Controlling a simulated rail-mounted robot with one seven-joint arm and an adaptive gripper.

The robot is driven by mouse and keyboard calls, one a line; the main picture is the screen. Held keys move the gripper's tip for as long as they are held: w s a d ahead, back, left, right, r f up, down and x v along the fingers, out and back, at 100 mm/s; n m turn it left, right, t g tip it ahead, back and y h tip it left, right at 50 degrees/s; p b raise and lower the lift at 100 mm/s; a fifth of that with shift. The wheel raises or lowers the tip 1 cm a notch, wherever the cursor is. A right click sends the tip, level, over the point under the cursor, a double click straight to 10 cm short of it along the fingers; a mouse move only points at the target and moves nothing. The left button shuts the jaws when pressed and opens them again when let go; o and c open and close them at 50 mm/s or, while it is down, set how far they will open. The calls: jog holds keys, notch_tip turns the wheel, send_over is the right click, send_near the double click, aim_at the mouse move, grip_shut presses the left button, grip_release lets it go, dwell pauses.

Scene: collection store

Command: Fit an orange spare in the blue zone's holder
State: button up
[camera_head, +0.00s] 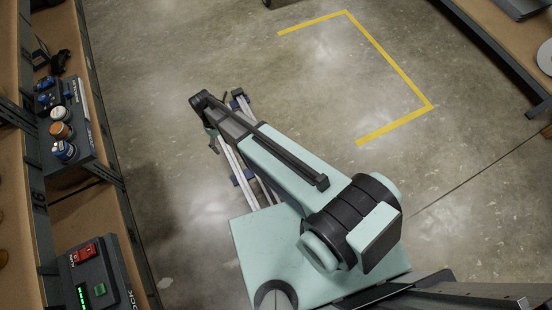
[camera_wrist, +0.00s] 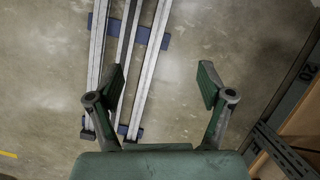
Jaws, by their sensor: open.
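A dark grey rack (camera_head: 75,165) stands on the left shelf. Along its left side are an orange-topped round piece (camera_head: 60,130), another round piece with a brown and white top (camera_head: 61,114), and a blue-and-white one (camera_head: 64,151). Whether the orange-topped piece is a spare, I cannot tell. Smaller blue pieces (camera_head: 43,98) sit at the rack's far end. I cannot make out a blue zone or its holder. My gripper (camera_wrist: 168,82) is open and empty in the wrist view, above the floor and apart from the rack.
A grey box (camera_head: 92,280) with a red switch and green display stands on the near left shelf. Long pale bars with blue fittings (camera_wrist: 128,60) lie beneath my gripper. A shelf upright (camera_wrist: 285,95) is at right. Open floor (camera_head: 320,70) has a yellow line (camera_head: 390,75).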

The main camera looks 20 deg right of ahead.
jog(key=s+d+f+m+g, duration=0.1)
jog(key=s+d, duration=0.5)
jog(key=s, duration=0.4)
jog(key=s+d+f+m+g+y, duration=0.1)
jog(key=s+d+f+m, duration=0.1)
jog(key=s+d, duration=0.5)
jog(key=s+d+f+m+g, duration=0.1)
jog(key=s+d, duration=0.6)
jog(key=s, duration=0.7)
jog(key=shift+s+f+m, duration=0.4)
jog(key=shift+f+m, duration=0.2)
jog(key=shift+m, duration=0.1)
notch_tip(320, 180, up, 7)
jog(key=p, duration=0.7)
jog(key=shift+f, duration=0.1)
